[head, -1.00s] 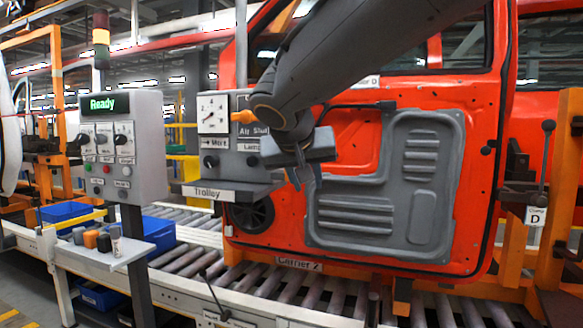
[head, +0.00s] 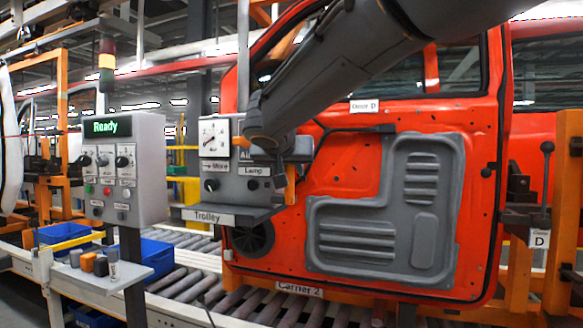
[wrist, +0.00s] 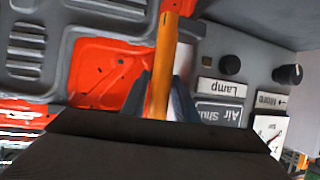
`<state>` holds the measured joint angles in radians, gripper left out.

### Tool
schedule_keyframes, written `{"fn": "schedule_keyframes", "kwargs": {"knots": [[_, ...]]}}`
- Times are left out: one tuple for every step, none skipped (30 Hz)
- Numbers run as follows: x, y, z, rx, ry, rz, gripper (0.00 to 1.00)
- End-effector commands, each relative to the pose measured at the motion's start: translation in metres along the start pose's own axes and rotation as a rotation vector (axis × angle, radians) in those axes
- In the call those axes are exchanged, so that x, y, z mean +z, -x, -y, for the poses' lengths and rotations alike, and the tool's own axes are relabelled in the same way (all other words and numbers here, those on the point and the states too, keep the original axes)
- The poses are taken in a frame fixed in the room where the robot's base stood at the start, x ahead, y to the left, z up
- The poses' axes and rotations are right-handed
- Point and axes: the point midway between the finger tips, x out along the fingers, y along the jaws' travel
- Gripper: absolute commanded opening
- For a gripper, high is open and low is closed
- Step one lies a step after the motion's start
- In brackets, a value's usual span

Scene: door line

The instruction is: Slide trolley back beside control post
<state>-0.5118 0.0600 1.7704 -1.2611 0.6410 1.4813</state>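The trolley is a grey panel with a shelf labelled "Trolley" (head: 207,217), a gauge, knobs and a "Lamp" label. It stands in front of the red door, right of the control post (head: 123,168), whose screen reads "Ready". A gap shows between them. My gripper (head: 289,165) is at the trolley's right side. An upright orange bar (head: 290,186) shows just below it. In the wrist view, which is upside down, the orange bar (wrist: 161,60) lies between my two fingers (wrist: 160,98), with no clear gap on either side. The panel behind my wrist is partly hidden.
The red door (head: 340,175) on Carrier 2 stands close behind and right of my gripper. A roller conveyor (head: 190,288) runs below. A small shelf (head: 110,275) with several small items and blue bins (head: 150,257) are at lower left.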

Motion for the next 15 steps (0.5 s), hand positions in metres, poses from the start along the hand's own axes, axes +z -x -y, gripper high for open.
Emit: {"fn": "schedule_keyframes", "kwargs": {"knots": [[-0.0002, -0.0051, -0.0005, 0.002, 0.0, 0.001, 0.27], [-0.0003, -0.0072, -0.0006, 0.001, 0.0, 0.001, 0.27], [-0.0003, -0.0095, -0.0006, 0.001, 0.0, 0.001, 0.27], [-0.0002, -0.0109, -0.0006, 0.0, 0.0, 0.001, 0.27], [0.0, -0.012, -0.0005, 0.0, 0.0, 0.001, 0.27], [0.0002, -0.0131, -0.0005, 0.0, 0.0, 0.001, 0.27], [0.0004, -0.0136, -0.0004, 0.0, 0.0, 0.001, 0.27], [0.0004, -0.0139, -0.0004, 0.0, 0.0, 0.001, 0.27], [0.0005, -0.014, -0.0003, 0.0, 0.0, 0.001, 0.27], [0.0005, -0.014, -0.0003, 0.0, 0.0, 0.001, 0.27], [0.0005, -0.0139, -0.0003, 0.0, 0.0, 0.001, 0.27], [0.0005, -0.0138, -0.0003, 0.0, 0.0, 0.001, 0.27], [0.0005, -0.0138, -0.0003, 0.0, 0.0, 0.001, 0.27], [0.0006, -0.0138, -0.0003, 0.0, 0.0, 0.001, 0.27], [0.0005, -0.0137, -0.0002, 0.0, 0.0, 0.001, 0.2]]}}
